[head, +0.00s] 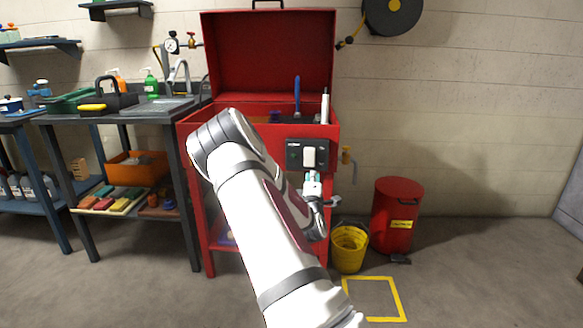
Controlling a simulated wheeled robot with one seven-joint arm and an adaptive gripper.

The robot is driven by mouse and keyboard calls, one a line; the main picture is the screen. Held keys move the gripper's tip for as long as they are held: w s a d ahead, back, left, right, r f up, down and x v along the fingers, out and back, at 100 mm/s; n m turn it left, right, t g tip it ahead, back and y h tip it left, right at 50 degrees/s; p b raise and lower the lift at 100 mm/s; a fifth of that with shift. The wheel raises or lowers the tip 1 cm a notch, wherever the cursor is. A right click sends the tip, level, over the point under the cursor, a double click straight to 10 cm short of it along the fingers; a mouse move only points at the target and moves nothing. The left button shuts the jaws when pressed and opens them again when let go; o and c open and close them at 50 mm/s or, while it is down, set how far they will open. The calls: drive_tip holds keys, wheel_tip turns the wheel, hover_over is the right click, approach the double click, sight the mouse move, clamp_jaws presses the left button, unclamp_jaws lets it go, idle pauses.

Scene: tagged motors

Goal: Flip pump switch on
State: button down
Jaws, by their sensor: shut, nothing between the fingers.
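The pump switch is a white rocker (309,157) on a black plate (294,160) on the front of the red parts washer cabinet (258,118). My gripper (312,176) is shut and empty. Its fingertips are just below the rocker in the picture, at the plate's lower edge. I cannot tell whether they touch the rocker. The rocker's setting cannot be made out. My white arm covers the left part of the cabinet front.
The red lid (268,52) stands open. A brass tap (346,155) sticks out right of the plate. A yellow bucket (349,248) and a red bin (396,215) stand on the floor at right. A bench (125,117) stands at left.

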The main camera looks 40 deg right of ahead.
sight(310, 153)
drive_tip(key=shift+w+a+f+n+t, duration=0.3)
drive_tip(key=shift+w+a+f+n, duration=0.05)
drive_tip(key=shift+n, duration=0.05)
drive_tip(key=b+x, duration=0.4)
drive_tip(key=x, duration=1)
drive_tip(key=shift+d+r, duration=0.1)
